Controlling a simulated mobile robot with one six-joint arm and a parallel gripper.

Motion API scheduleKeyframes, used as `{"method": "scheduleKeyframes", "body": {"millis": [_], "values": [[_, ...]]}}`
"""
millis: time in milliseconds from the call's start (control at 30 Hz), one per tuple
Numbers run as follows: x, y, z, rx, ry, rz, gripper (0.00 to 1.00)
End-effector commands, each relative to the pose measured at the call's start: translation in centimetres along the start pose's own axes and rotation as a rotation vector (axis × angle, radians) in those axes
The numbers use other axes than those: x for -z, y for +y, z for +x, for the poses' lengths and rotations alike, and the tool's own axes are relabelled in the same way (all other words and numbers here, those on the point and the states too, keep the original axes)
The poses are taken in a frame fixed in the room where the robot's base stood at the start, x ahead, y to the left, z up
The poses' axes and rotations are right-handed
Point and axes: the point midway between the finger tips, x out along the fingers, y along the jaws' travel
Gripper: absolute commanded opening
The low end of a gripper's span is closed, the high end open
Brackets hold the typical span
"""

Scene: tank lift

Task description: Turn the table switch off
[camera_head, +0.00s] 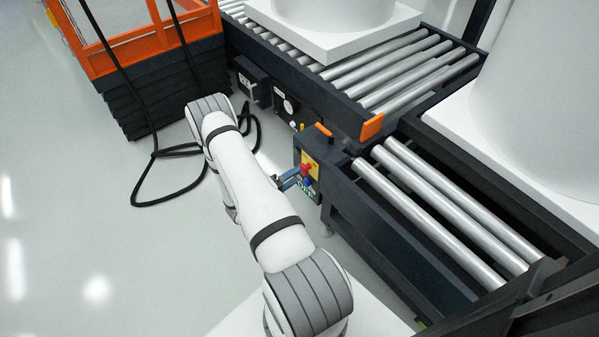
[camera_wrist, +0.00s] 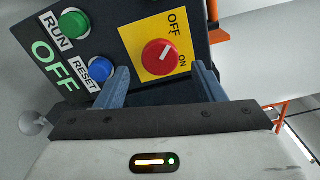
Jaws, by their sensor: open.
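The table switch is a red rotary knob (camera_wrist: 158,54) on a yellow plate (camera_wrist: 132,38) marked OFF and ON. Its white pointer line slants up and right, between the two labels. The knob (camera_head: 306,169) also shows on the box at the conveyor table's end in the head view. My gripper (camera_wrist: 160,70) is open, with one blue-grey finger on each side of the knob. Whether the fingers touch it cannot be told. In the head view my gripper (camera_head: 290,179) is close in front of the panel. A lit green OFF sign (camera_wrist: 55,66) shows on the panel.
A green RUN button (camera_wrist: 74,23) and a blue RESET button (camera_wrist: 99,69) sit left of the knob, the blue one close to the left finger. Black cables (camera_head: 180,150) lie on the floor. Roller conveyors (camera_head: 430,205) and an orange-railed lift (camera_head: 140,45) stand nearby.

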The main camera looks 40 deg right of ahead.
Motion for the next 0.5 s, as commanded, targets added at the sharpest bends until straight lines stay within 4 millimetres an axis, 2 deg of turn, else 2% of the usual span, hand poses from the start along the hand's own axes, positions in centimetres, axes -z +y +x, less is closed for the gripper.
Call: {"method": "scheduleKeyframes", "body": {"millis": [33, 200, 500], "values": [[-0.1, -0.1, -1.0, -0.001, -0.005, -0.001, 0.63], [0.0, -0.1, -3.3, -0.001, -0.002, -0.001, 0.63], [0.1, 0.0, -4.1, 0.0, 0.001, -0.001, 0.63]]}}
